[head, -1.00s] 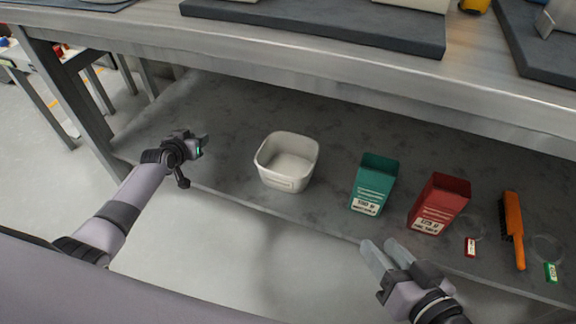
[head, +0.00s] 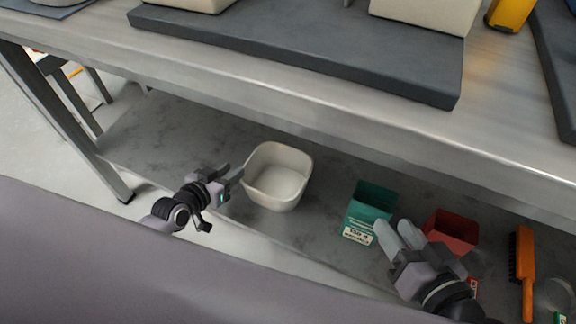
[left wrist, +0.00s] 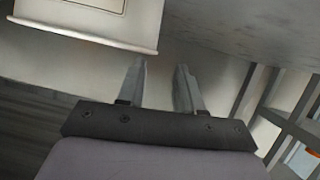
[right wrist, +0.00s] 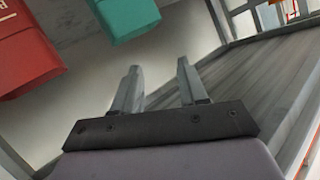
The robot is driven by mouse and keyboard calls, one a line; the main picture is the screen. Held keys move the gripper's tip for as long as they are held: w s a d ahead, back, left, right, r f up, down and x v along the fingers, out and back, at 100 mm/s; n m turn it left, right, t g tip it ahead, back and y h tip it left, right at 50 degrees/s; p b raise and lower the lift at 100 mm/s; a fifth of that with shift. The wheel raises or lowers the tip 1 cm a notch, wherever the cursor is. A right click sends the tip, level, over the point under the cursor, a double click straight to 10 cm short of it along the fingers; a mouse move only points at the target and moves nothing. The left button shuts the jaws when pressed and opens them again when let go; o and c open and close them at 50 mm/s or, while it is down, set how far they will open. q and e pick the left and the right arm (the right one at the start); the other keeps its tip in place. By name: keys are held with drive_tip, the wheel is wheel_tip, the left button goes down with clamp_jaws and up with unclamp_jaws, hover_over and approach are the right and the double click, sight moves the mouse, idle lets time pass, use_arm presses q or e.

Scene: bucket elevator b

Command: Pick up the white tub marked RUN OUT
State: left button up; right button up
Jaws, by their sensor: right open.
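The white tub (head: 277,176) stands upright and looks empty on the lower shelf. My left gripper (head: 230,174) is just left of the tub, its fingertips close to the tub's near-left side; I cannot tell if they touch. In the left wrist view the tub's pale wall (left wrist: 85,33) fills the top left, with part of a framed label whose words I cannot read. The left fingers (left wrist: 159,70) are apart with nothing between them. My right gripper (head: 395,226) is open and empty in front of the green and red bins.
A green bin (head: 370,203) and a red bin (head: 452,230) stand right of the tub. An orange brush (head: 526,262) lies further right. The steel tabletop (head: 330,110) overhangs the shelf (head: 150,150). The shelf is clear left of the tub.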

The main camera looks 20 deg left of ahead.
sight(250, 160)
use_arm(q)
drive_tip(key=b+x, duration=0.1)
drive_tip(key=x, duration=0.1)
drive_tip(key=b+x, duration=0.1)
drive_tip(key=x, duration=0.1)
drive_tip(key=b+x, duration=0.1)
drive_tip(key=x, duration=0.2)
drive_tip(key=shift+w+d+r+b, duration=0.15)
drive_tip(key=shift+d+r+b, duration=0.2)
drive_tip(key=shift+d, duration=0.05)
drive_tip(key=shift+w+d, duration=0.1)
drive_tip(key=shift+w, duration=0.2)
use_arm(e)
drive_tip(key=shift+d+f+n+t, duration=0.4)
drive_tip(key=shift+d+n+t, duration=0.15)
drive_tip(key=shift+d, duration=0.25)
use_arm(q)
clamp_jaws()
